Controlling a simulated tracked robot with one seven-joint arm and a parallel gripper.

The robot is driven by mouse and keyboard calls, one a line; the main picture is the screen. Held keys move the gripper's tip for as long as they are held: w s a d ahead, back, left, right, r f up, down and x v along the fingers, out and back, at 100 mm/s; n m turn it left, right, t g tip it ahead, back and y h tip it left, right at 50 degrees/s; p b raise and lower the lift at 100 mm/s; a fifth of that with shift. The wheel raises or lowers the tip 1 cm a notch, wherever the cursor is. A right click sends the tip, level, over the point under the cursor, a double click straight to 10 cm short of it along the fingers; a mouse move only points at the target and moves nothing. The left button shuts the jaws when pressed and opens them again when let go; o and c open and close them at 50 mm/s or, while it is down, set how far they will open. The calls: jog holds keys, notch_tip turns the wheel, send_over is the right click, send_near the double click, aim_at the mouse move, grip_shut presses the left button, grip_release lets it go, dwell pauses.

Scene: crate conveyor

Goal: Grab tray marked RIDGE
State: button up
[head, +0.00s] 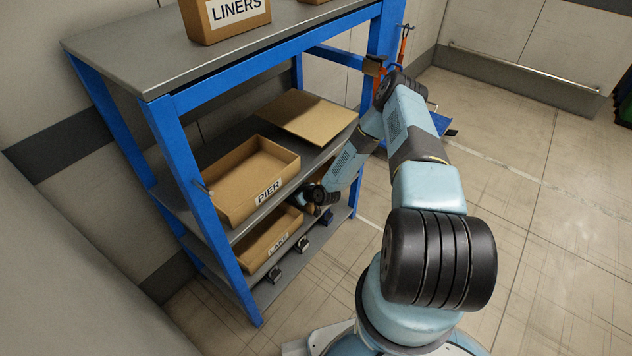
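No label reading RIDGE can be made out in the head view. A brown open tray labelled PIER (285,186) sits on the middle shelf, empty. A second brown tray (254,262), whose label seems to read LAKE, sits on the shelf below. A flat brown panel or box top (305,117) lies to the right of the PIER tray; no label shows on it. My arm reaches over to the rack's right side and bends down. My gripper (306,196) is by the shelf edge, right of the two trays. Its fingers are hidden or too small to read.
The blue-framed rack (178,150) has a grey top (120,55) carrying a box labelled LINERS (228,18). Small dark items (302,244) lie on the low shelf near its front edge. A rack post stands close to my forearm. The floor (560,260) at right is clear.

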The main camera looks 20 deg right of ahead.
jog(key=shift+c, duration=0.5)
grip_shut()
